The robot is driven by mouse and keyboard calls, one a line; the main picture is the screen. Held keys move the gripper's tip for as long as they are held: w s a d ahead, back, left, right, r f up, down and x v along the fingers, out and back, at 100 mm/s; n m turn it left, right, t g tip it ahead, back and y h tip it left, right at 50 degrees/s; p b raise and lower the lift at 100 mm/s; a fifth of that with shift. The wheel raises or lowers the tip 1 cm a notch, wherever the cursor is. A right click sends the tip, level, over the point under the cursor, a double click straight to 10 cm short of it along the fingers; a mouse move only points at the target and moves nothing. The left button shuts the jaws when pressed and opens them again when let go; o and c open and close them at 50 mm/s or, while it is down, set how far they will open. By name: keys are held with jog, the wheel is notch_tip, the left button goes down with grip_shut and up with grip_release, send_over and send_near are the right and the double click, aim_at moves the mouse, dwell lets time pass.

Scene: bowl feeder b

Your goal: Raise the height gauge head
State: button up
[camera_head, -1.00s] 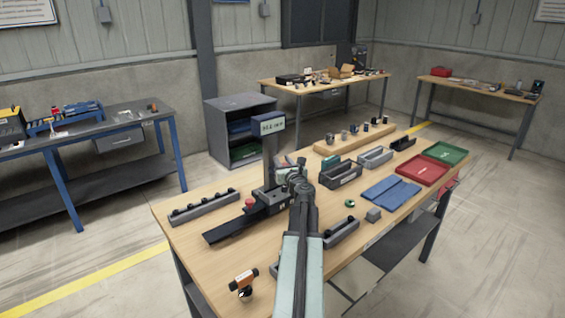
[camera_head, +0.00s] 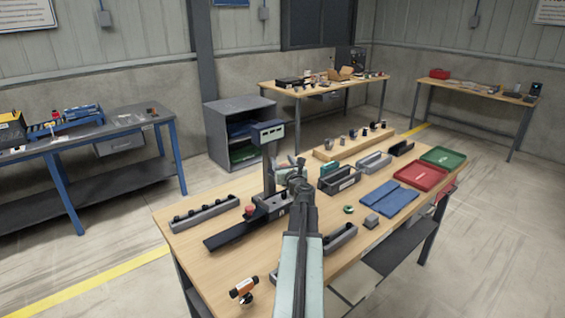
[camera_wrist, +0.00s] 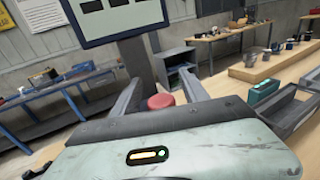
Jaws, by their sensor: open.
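The height gauge stands on the wooden bench, with a dark upright column (camera_head: 269,168) and a boxy display head (camera_head: 267,132) on top. In the wrist view the display head (camera_wrist: 115,18) fills the upper left, cut off by the frame, with the column (camera_wrist: 139,62) below it. A red knob (camera_head: 250,210) sits low beside the column; it also shows between my fingers in the wrist view (camera_wrist: 160,101). My gripper (camera_head: 291,170) is beside the column on its right in the head view. Its fingers (camera_wrist: 160,85) are apart, with nothing held between them.
A grey rack (camera_head: 203,212) lies left of the gauge. An orange-and-black tool (camera_head: 243,288) is near the front edge. Dark bins (camera_head: 340,178), blue mats (camera_head: 390,198), a red tray (camera_head: 420,178) and a green tray (camera_head: 443,156) lie to the right.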

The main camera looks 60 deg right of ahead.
jog(key=v, duration=0.7)
jog(key=shift+s+a, duration=0.2)
jog(key=shift+s, duration=0.05)
